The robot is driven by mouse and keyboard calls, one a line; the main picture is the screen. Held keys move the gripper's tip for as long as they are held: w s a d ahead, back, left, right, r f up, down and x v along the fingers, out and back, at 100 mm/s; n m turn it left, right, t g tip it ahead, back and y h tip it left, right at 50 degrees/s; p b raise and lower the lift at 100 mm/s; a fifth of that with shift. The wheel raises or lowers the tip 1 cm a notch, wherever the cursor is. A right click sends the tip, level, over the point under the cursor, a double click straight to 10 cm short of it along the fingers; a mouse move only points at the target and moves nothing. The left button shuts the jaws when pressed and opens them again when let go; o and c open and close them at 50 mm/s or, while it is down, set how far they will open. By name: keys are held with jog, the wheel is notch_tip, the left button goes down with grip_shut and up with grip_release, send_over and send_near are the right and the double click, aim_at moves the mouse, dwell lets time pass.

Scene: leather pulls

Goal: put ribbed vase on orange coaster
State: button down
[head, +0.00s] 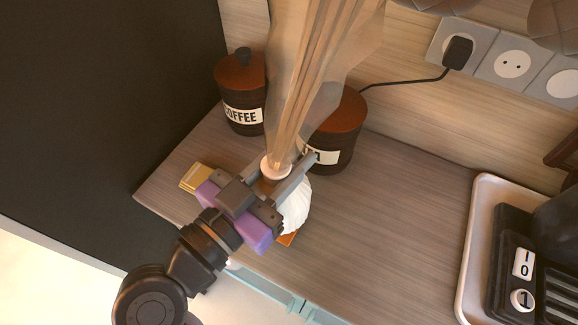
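The white ribbed vase (296,207) is right of and partly behind my gripper, with tall pale dry stems rising from its round rim. My gripper (285,166) has one finger on each side of the vase's neck area. The fingers are apart, but I cannot tell whether they press on the neck. The orange coaster (287,240) shows only as a small edge below the vase. The rest is hidden by the vase and my gripper, so I cannot tell whether the vase touches it.
A coffee canister (241,92) and a second wooden-lidded canister (340,122) stand behind. A small yellowish block (195,178) lies left of my gripper. A pale tray (470,245) holding a black appliance (515,250) stands right. The counter between vase and tray is clear. A black cable runs to wall sockets.

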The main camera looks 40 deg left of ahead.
jog(key=shift+f, duration=1.6)
jog(key=c, duration=1.1)
grip_release()
jog(key=shift+o, duration=0.2)
jog(key=s+b, duration=0.2)
jog(key=s, duration=1)
jog(key=shift+d, duration=0.3)
